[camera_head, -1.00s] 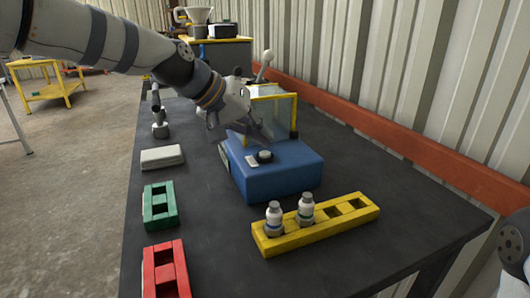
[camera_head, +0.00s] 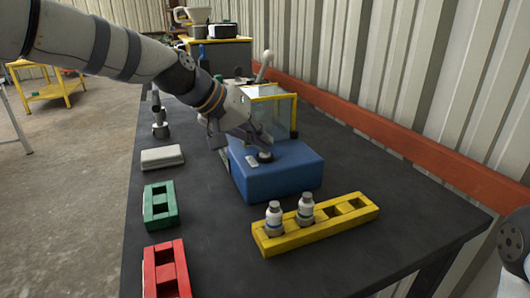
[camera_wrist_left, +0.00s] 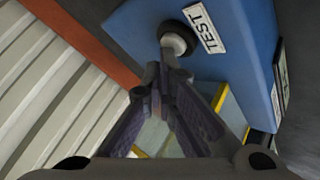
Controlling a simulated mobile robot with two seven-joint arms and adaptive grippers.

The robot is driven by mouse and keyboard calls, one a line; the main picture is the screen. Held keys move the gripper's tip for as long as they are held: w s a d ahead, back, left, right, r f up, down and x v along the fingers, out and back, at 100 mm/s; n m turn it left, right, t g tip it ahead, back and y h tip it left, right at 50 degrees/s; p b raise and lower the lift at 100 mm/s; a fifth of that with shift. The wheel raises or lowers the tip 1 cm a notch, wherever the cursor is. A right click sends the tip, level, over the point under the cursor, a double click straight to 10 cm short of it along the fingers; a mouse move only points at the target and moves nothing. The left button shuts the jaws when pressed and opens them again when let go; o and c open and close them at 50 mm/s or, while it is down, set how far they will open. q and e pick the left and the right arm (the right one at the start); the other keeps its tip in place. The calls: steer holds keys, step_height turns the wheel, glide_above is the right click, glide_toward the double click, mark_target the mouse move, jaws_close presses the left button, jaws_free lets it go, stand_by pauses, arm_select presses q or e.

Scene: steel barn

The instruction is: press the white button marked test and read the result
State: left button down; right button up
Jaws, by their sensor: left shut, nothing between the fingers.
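A blue box (camera_head: 280,180) stands on the dark table. On its top is a round button in a dark ring (camera_head: 265,157), beside a small white label (camera_head: 252,161). In the left wrist view the button (camera_wrist_left: 176,42) has a pale cap, and the label (camera_wrist_left: 206,28) reads TEST. My left gripper (camera_head: 262,142) is shut and empty, its tips right at the button. I cannot tell whether they press it. A dark panel (camera_wrist_left: 281,80) on the box's side is seen too edge-on to read. My right gripper is out of view.
A clear, yellow-framed guard (camera_head: 283,112) stands behind the button. A yellow rack (camera_head: 325,229) with two vials is in front. Green (camera_head: 160,205) and red (camera_head: 166,270) racks and a pale block (camera_head: 162,157) lie left. The table's right front is clear.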

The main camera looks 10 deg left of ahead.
arm_select(q)
steer(key=shift+f, duration=0.2)
steer(key=shift+r, duration=0.9)
steer(key=shift+r+p, duration=0.45)
steer(key=shift+r, duration=2.05)
